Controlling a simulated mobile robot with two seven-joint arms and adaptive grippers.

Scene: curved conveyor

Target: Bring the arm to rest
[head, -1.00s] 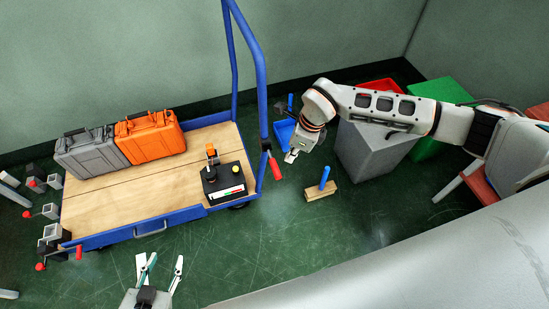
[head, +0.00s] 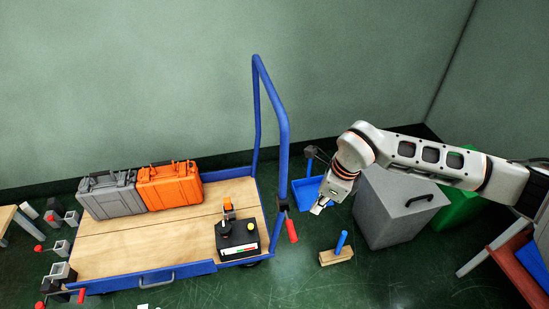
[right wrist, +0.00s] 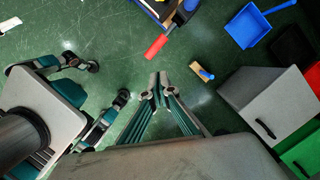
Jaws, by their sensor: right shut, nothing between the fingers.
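My right arm (head: 430,158) reaches in from the right in the head view, its wrist bent downward. My right gripper (head: 320,207) hangs in the air near the blue dustpan. In the right wrist view its fingers (right wrist: 158,84) are together with nothing between them, above the green floor. Only a pale sliver that looks like my left gripper's tip (head: 143,306) shows at the bottom edge of the head view; its jaws are cut off.
A blue-framed cart (head: 150,278) carries a grey case (head: 110,196), an orange case (head: 170,186) and a black box (head: 238,240). A blue dustpan (head: 306,193), a wooden brush (head: 337,257) and a grey bin (head: 390,215) stand near my right gripper. Green floor lies open in front.

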